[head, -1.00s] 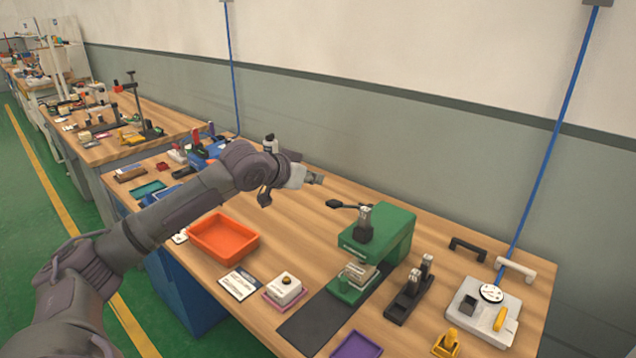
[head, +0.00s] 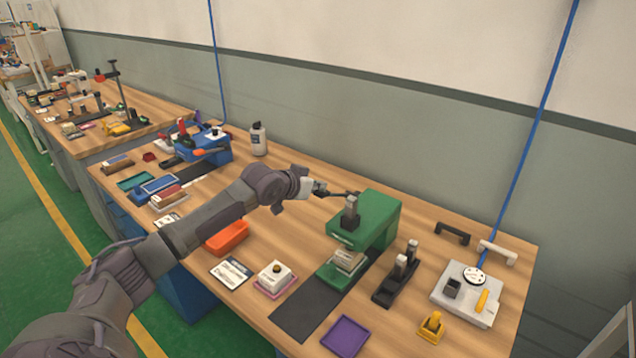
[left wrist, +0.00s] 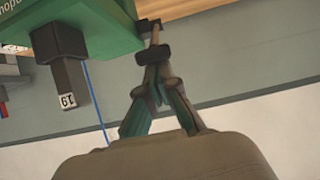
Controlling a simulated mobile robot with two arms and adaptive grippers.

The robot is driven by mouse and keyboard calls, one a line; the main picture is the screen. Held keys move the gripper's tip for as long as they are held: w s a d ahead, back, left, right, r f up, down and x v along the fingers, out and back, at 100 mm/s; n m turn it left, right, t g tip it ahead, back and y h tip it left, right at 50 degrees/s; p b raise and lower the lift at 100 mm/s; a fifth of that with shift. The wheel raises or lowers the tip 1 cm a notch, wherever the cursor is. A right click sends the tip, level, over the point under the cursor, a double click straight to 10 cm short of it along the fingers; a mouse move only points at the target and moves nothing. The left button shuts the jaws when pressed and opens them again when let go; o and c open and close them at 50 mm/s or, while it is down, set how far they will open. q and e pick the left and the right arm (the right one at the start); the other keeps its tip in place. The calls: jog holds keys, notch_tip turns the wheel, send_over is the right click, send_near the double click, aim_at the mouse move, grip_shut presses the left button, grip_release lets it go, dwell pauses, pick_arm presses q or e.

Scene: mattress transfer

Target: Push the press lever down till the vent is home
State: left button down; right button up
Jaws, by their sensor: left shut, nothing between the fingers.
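The green press (head: 382,212) stands on the bench, and its body also shows in the left wrist view (left wrist: 85,22). Its dark lever (head: 345,194) sticks out to the left from its top. A grey-beige part (head: 348,261) sits in the press base under the head; I cannot tell how far it is seated. My left gripper (head: 321,189) is shut and empty, at the lever's outer end. In the left wrist view, the dark lever end (left wrist: 152,52) lies right at the fingertips and partly covers them; contact is unclear. My right gripper is out of view.
A dark mat (head: 300,308) lies before the press, with a purple tray (head: 345,337) beside it. A black stand (head: 396,278) is close on the right. My left arm passes over the orange tray (head: 228,238).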

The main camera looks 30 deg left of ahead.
pick_arm(q)
jog(key=s+f+t+b, duration=0.2)
jog(key=s+f+b, duration=0.2)
jog(key=f, duration=0.7)
jog(key=shift+a+f+t+h+b, duration=0.15)
jog(key=shift+f+t+h+b, duration=0.2)
jog(key=shift+b, duration=0.9)
jog(key=shift+r, duration=0.15)
dwell(0.8)
dwell(1.6)
